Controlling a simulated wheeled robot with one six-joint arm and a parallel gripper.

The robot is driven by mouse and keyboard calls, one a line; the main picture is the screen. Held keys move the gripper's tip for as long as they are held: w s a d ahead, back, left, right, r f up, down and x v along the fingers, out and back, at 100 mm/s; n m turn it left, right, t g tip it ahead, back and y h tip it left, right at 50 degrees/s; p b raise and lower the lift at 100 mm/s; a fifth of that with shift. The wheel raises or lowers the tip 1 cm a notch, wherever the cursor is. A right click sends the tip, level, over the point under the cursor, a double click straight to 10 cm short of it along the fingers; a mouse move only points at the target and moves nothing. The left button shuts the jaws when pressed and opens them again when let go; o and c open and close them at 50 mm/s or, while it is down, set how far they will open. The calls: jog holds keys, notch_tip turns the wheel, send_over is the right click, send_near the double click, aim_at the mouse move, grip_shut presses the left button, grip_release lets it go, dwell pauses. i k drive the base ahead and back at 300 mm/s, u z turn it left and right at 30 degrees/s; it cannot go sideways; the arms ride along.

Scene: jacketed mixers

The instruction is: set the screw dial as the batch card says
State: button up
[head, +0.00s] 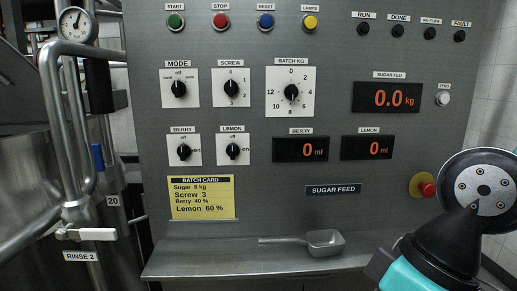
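The screw dial (231,88) is a black knob on a white plate, in the upper left of the grey panel in the head view. Its plate is marked 0 at the top, then 1, 2 and 3 down the right side. Its pointer looks upright, towards 0, but it is small and hard to read. The yellow batch card (202,198) is below and reads sugar 8 kg, screw 3, berry 40 %, lemon 60 %. Part of my arm shows at the lower right, away from the dial. My gripper's fingers do not show.
The mode dial (179,88) and the batch kg dial (291,92) flank the screw dial. Berry (184,151) and lemon (233,150) dials sit below. A scoop (325,243) lies on the shelf (215,262). A red emergency button (427,190) is near my arm. Pipes stand at left.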

aim_at(230, 87)
jog(key=k, duration=0.5)
jog(key=u, duration=1.45)
jog(key=i, duration=1.05)
jog(key=z, duration=2)
